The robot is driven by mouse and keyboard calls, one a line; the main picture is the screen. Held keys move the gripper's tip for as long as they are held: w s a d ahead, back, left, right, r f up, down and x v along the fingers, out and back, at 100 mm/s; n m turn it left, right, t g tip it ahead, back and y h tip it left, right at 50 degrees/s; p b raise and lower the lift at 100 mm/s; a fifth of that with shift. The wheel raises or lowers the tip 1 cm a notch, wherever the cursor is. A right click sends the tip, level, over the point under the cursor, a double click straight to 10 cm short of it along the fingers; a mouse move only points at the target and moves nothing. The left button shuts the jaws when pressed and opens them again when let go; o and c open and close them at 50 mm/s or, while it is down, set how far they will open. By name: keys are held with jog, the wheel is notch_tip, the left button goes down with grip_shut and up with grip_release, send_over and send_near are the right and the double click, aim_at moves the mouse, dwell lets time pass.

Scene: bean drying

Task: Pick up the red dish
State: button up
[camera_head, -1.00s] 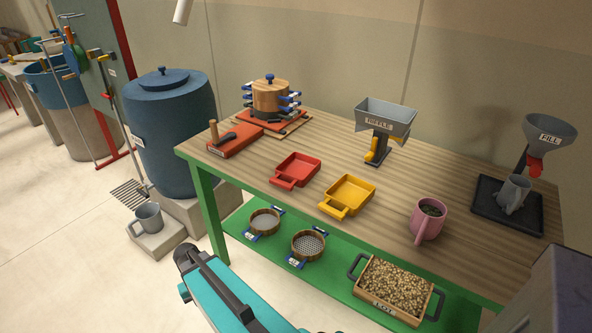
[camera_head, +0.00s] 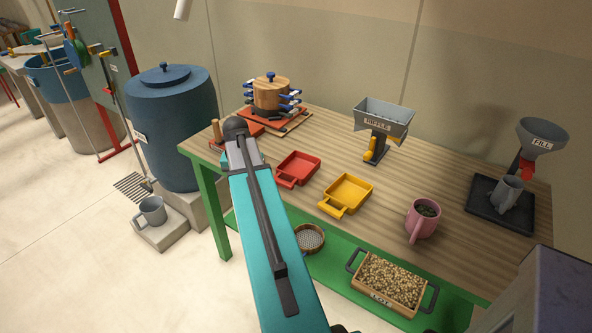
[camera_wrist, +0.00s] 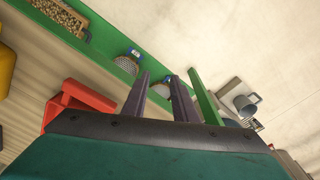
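The red dish (camera_head: 298,168), a shallow square pan with a short handle, sits upright on the wooden table, left of the yellow dish (camera_head: 347,194). In the wrist view the red dish (camera_wrist: 72,104) shows in part at the left, its lower part hidden by my gripper's body. My gripper (camera_wrist: 158,92) shows two dark fingers with a gap between them and nothing in it. The fingers are to the right of the dish in that view, apart from it. In the head view my arm hides the gripper.
A red block-like tool (camera_head: 246,136) and a clamped wooden pot (camera_head: 270,95) stand at the table's back left. A riffle hopper (camera_head: 384,116) and pink mug (camera_head: 423,217) stand to the right.

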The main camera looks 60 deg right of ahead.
aim_at(295, 171)
jog(key=s+d+r+m, duration=0.1)
jog(key=d+r, duration=0.1)
jog(key=d, duration=0.1)
jog(key=s+d+r, duration=0.2)
jog(key=d+r, duration=0.1)
jog(key=s+d+r+m, duration=0.1)
jog(key=s+d+r, duration=0.1)
jog(key=shift+s+d+r+m, duration=0.15)
jog(key=shift+d+r+m, duration=0.15)
jog(key=shift+d, duration=0.1)
jog(key=s+d+r+m, duration=0.2)
jog(key=s+d+r, duration=0.4)
jog(key=s, duration=0.1)
jog(key=shift+s+d+r+m+h, duration=0.2)
jog(key=shift+d+r+m+h, duration=0.15)
jog(key=shift+d+m+h, duration=0.05)
jog(key=shift+f, duration=0.1)
jog(key=shift+d+f+p, duration=0.2)
jog(key=shift+f+p, duration=0.15)
jog(key=shift+f, duration=1.05)
jog(key=shift+d+f+p, duration=0.25)
jog(key=shift+f+p, duration=0.15)
jog(key=shift+f, duration=0.95)
jog(key=shift+d+f+p, duration=0.2)
jog(key=shift+f+p, duration=0.15)
jog(key=shift+f, duration=1.05)
jog(key=shift+f, duration=0.1)
